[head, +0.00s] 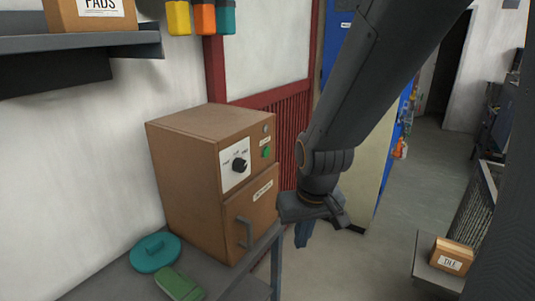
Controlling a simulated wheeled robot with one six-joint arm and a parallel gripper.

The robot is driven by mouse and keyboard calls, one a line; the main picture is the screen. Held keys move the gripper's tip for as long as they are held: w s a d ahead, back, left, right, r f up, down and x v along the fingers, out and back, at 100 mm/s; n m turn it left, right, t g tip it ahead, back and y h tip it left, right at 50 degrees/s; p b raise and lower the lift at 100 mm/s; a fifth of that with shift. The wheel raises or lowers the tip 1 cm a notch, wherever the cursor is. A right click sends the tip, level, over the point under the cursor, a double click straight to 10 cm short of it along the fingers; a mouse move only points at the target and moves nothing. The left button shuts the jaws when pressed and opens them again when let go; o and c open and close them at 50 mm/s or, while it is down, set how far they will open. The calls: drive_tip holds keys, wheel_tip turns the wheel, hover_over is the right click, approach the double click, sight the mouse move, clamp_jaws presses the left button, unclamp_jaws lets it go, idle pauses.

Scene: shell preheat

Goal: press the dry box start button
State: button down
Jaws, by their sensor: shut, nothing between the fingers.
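The dry box (188,185) is a brown cabinet on the grey bench, against the wall. Its front has a white panel with a black dial (239,165), a small green button (266,152) with a label above it, and a round indicator above that. Below are a door with a label and a grey handle (245,232). My gripper (303,240) is shut and empty, pointing down, to the right of the box and lower in the picture than the green button. It appears apart from the box.
A teal lidded dish (155,252) and a green object (179,284) lie on the bench (95,281) before the box. A shelf (90,42) hangs at upper left. A small carton (452,256) sits at lower right. Open floor (415,185) lies beyond my arm.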

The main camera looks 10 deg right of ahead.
wheel_tip(320, 180, down, 13)
drive_tip(key=w+g+b, duration=0.1)
drive_tip(key=b, duration=1)
drive_tip(key=shift+b, duration=0.3)
